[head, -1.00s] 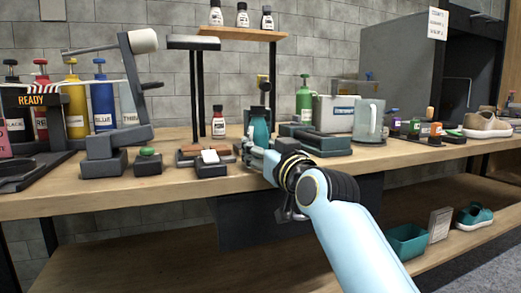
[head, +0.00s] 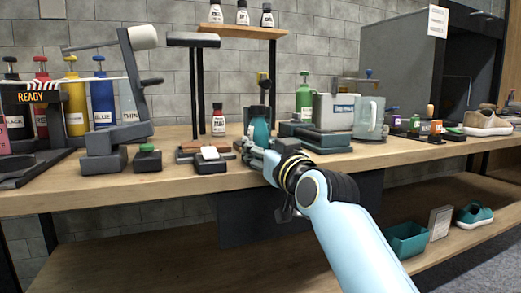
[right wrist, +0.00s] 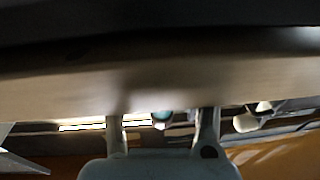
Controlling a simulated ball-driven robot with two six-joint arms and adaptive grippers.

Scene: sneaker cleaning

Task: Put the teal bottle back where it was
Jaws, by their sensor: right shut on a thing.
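The teal bottle (head: 259,130) with a dark top stands upright at the middle of the workbench. My right gripper (head: 254,150) reaches it from the front and is shut on its lower part. The fingers hide that part, so I cannot tell whether its base touches the bench. In the right wrist view, the two fingers of my right gripper (right wrist: 162,130) stand apart, with a small teal patch between them. Most of that view is blurred. My left gripper is not in view.
Left of the bottle are a small white-topped block (head: 210,158) and a white-and-red bottle (head: 218,122). Right of it are a dark flat device (head: 318,139), a green pump bottle (head: 304,100) and a clear jug (head: 370,118). The bench's front strip is mostly clear.

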